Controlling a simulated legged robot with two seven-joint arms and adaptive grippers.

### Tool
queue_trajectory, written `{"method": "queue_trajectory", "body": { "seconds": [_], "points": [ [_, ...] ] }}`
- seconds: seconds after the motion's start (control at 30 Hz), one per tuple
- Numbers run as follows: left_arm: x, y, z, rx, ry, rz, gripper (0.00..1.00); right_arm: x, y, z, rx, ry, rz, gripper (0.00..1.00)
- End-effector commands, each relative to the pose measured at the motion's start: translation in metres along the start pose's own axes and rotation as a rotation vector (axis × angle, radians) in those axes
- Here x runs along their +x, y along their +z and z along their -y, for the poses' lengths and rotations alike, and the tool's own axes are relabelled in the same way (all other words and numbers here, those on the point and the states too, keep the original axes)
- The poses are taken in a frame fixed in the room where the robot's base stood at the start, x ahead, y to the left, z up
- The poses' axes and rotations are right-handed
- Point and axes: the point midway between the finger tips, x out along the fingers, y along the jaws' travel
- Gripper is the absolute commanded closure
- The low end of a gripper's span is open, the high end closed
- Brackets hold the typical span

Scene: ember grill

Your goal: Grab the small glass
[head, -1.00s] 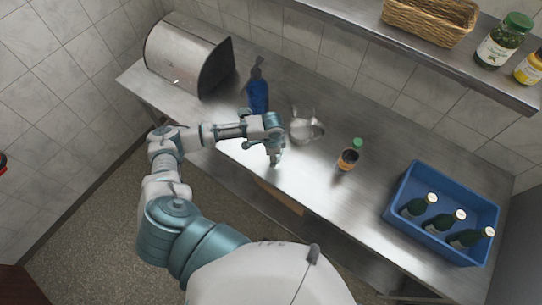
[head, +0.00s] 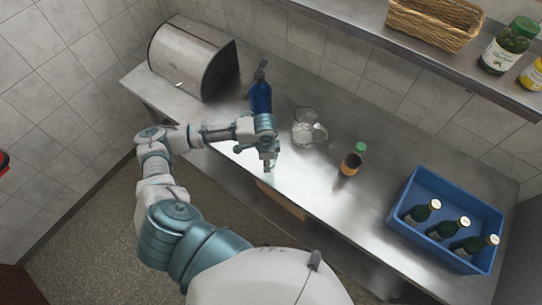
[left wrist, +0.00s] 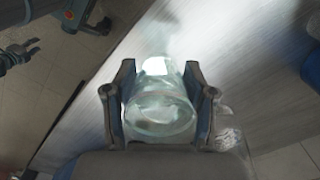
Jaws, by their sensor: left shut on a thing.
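The small glass (left wrist: 160,105) is clear and faintly greenish. In the left wrist view it sits between the two fingers of my left gripper (left wrist: 160,95), which is shut on it. In the head view my left gripper (head: 268,163) is over the front part of the steel counter, in front of the glass jug.
A clear glass jug (head: 305,130), a blue spray bottle (head: 260,97) and a green-capped bottle (head: 352,161) stand nearby on the counter (head: 325,205). A bread box (head: 190,60) is at left, a blue crate (head: 470,208) with green bottles at right. A shelf (head: 400,48) runs above.

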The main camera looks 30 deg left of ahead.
Motion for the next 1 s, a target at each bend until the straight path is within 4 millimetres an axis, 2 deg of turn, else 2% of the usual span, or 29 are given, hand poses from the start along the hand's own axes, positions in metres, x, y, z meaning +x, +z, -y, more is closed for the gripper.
{"method": "queue_trajectory", "body": {
  "seconds": [0.13,0.27,0.6,1.0],
  "points": [
    [-0.001,0.022,-0.011,-0.002,0.000,0.000,0.88,0.003,0.002,-0.008,0.000,0.010,0.002,0.59],
    [-0.002,0.040,-0.021,-0.001,0.001,0.000,0.88,0.005,0.002,-0.007,0.000,0.009,0.002,0.59],
    [-0.007,0.070,-0.049,-0.002,-0.002,0.003,0.88,0.011,-0.002,0.018,0.003,-0.020,-0.004,0.59],
    [-0.010,0.095,-0.065,-0.003,0.000,0.001,0.88,0.014,0.002,-0.001,0.000,0.001,0.001,0.59]
  ]
}}
